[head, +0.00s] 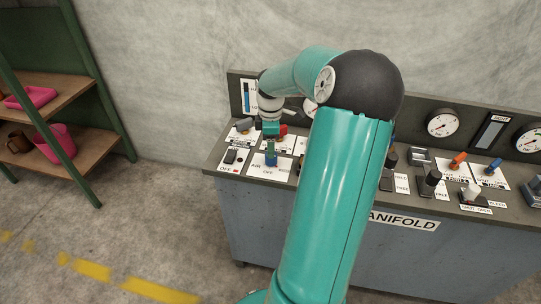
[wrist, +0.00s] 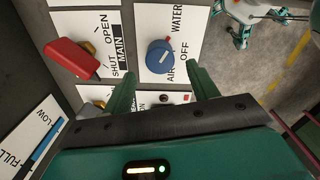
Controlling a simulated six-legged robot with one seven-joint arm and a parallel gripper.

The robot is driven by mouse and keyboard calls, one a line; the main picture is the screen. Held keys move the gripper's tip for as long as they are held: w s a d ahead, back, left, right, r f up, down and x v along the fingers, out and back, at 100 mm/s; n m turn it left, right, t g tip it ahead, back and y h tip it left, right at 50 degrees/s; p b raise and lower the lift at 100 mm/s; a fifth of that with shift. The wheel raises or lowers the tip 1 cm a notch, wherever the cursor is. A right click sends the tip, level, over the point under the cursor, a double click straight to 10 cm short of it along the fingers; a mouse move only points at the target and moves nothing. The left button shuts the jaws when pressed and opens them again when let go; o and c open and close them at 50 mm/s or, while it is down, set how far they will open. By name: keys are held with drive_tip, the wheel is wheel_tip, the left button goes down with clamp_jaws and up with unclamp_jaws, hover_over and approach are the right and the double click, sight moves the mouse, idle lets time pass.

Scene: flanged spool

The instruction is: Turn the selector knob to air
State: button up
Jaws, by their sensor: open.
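The selector knob (wrist: 157,60) is blue and round, on a white plate (wrist: 150,22) marked WATER, OFF and AIR in the wrist view. A small orange-red mark on its edge faces the WATER side. In the head view the knob (head: 271,161) is partly hidden under my gripper (head: 271,146), which points down at the panel. In the wrist view my gripper (wrist: 160,68) is open, its two green fingers on either side of the knob's near side. Nothing is held. I cannot tell whether the fingers touch the knob.
A red handle (wrist: 72,58) marked OPEN, SHUT and MAIN sits beside the knob's plate. The console (head: 330,235) carries several more knobs, switches and gauges to the right. A shelf (head: 60,90) stands at the far left. The floor (head: 150,220) before it is clear.

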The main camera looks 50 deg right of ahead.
wheel_tip(320, 180, down, 6)
drive_tip(key=shift+r, duration=0.2)
drive_tip(key=c, duration=1)
